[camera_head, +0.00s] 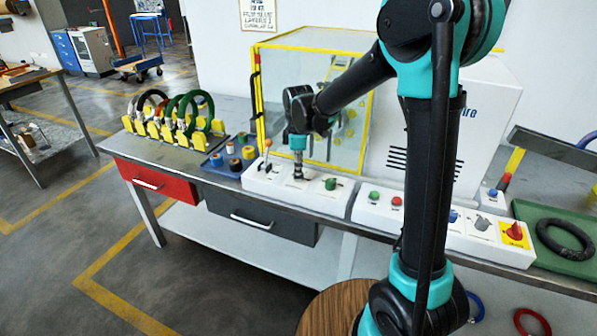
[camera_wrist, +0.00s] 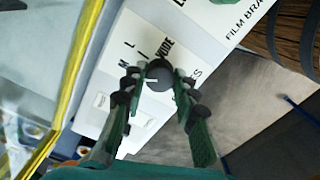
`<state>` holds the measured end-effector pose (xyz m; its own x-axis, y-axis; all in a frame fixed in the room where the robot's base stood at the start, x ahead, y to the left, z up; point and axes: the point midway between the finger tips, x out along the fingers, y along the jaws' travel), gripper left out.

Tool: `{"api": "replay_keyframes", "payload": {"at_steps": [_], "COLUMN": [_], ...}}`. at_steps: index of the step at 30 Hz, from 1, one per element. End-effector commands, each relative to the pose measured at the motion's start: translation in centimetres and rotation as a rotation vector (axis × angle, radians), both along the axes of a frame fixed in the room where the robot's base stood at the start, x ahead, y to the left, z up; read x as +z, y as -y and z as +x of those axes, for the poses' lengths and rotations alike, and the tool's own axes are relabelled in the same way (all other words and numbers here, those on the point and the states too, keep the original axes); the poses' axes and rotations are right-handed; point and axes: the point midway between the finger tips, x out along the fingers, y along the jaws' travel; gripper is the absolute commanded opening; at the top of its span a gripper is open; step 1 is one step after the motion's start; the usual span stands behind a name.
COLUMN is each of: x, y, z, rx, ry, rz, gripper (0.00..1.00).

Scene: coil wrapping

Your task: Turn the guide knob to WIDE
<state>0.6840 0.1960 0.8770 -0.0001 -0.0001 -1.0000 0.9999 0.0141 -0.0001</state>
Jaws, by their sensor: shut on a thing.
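The guide knob (camera_wrist: 158,76) is a dark round knob on a white panel, seen in the wrist view with a short pale pointer line on its face. The line lies roughly level, toward the picture's left. In the head view my gripper (camera_head: 298,172) points down at the white control box (camera_head: 258,184), hiding most of the knob.
Red and green buttons and a red knob (camera_head: 514,231) are on a second box. The yellow-framed enclosure (camera_head: 325,150) rises close behind. Coils stand in the yellow rack (camera_head: 168,132).

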Motion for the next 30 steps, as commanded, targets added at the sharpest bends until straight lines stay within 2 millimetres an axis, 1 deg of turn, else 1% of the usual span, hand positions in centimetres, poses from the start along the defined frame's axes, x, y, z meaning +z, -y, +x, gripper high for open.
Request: {"api": "replay_keyframes", "payload": {"at_steps": [8, 30], "x": [0.02, 0.03], "y": [0.00, -0.01], "z": [0.02, 0.04], "rx": [-0.153, -0.848], "ry": [0.000, 0.000], "rz": [0.000, 0.000], "gripper": [0.00, 0.00]}}
